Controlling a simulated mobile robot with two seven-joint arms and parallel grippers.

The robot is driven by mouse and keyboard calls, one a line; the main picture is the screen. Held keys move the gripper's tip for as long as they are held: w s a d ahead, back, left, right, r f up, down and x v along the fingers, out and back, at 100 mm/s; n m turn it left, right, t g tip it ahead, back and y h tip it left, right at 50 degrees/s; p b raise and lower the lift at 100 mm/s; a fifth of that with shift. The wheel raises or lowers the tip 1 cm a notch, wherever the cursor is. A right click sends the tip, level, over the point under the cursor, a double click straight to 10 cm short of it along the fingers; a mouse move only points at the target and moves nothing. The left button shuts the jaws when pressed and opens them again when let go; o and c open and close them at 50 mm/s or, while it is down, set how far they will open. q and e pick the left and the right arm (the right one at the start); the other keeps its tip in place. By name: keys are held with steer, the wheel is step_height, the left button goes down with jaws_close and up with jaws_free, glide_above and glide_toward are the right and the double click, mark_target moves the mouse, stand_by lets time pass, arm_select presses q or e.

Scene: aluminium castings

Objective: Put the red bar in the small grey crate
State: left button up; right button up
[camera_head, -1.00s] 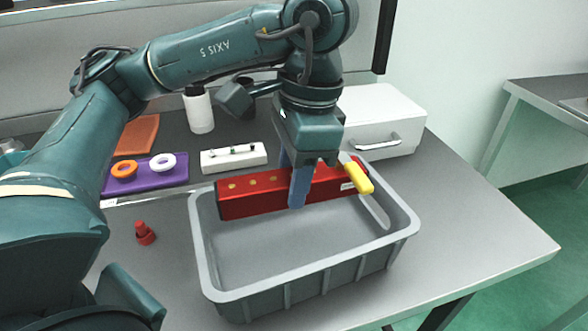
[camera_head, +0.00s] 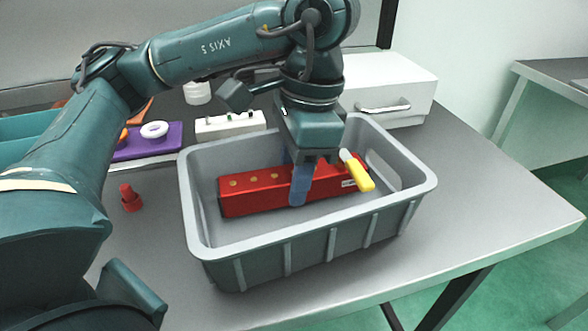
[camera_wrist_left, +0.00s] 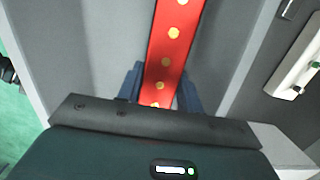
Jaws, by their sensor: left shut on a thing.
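The red bar (camera_head: 250,193) has yellow round spots on its top. It lies lengthwise inside the grey crate (camera_head: 285,240), below the rim level; I cannot tell whether it touches the crate floor. A yellow handle (camera_head: 357,172) with a pale end shows at the bar's right end. My left gripper (camera_head: 296,176) points down into the crate, its blue fingers shut on the bar's middle. In the left wrist view the bar (camera_wrist_left: 168,55) runs between the two fingers (camera_wrist_left: 160,92). My right gripper is not in view.
Behind the crate stand a white case (camera_head: 388,88) with a handle and a white block (camera_head: 230,125). A purple tray (camera_head: 170,147) with rings lies left of them. A small red part (camera_head: 131,198) stands left of the crate. Table to the right is clear.

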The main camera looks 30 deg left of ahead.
arm_select(q)
steer(key=shift+f+b, duration=0.5)
steer(key=shift+f, duration=0.1)
stand_by(0.3)
steer(key=o, duration=1.3)
